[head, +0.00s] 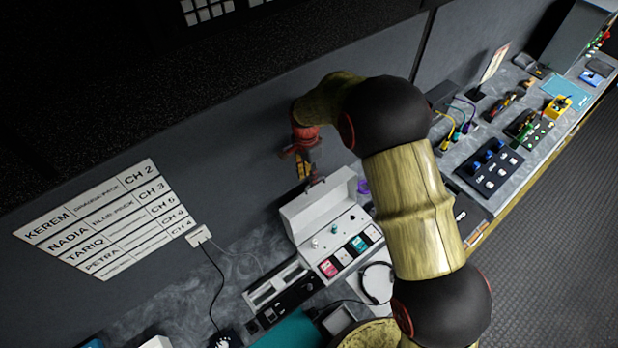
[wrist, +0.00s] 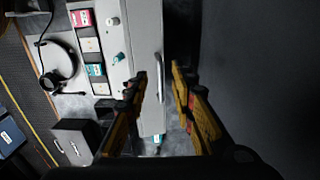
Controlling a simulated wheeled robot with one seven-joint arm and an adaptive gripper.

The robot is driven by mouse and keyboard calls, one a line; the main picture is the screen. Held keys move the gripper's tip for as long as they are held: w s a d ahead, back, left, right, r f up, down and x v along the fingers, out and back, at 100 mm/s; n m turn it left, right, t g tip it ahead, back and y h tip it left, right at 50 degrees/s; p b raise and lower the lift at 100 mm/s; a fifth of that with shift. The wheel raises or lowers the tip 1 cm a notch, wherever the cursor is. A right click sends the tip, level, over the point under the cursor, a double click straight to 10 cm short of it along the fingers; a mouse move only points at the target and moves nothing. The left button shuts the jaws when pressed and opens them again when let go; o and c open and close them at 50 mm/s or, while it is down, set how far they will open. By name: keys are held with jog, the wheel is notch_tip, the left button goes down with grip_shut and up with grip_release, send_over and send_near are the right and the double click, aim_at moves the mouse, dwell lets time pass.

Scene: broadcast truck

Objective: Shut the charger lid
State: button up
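The charger (head: 347,243) is a light grey box on the counter. Its lid (head: 318,205) stands open, tilted up at the back near the wall. In the wrist view the lid (wrist: 147,35) runs down the middle, with a bar handle (wrist: 160,77) on it. My gripper (head: 309,178) is above the lid's upper edge. In the wrist view my gripper (wrist: 160,78) is open, one finger over the lid's face and the other over the dark gap beside it. I cannot tell whether either finger touches the lid. Coloured packs (head: 358,244) sit in the charger.
A wall with a name board (head: 105,220) is close behind the charger. A headset (head: 376,283) lies in front of it, and a slotted rack (head: 277,285) stands to its left. A button panel (head: 489,167) and cables are to the right, past my arm.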

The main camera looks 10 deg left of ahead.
notch_tip(320, 180, down, 2)
jog(key=shift+w+d+f, duration=0.1)
jog(key=shift+w+f, duration=0.05)
jog(key=shift+f, duration=0.55)
jog(key=shift+c, duration=0.6)
grip_shut()
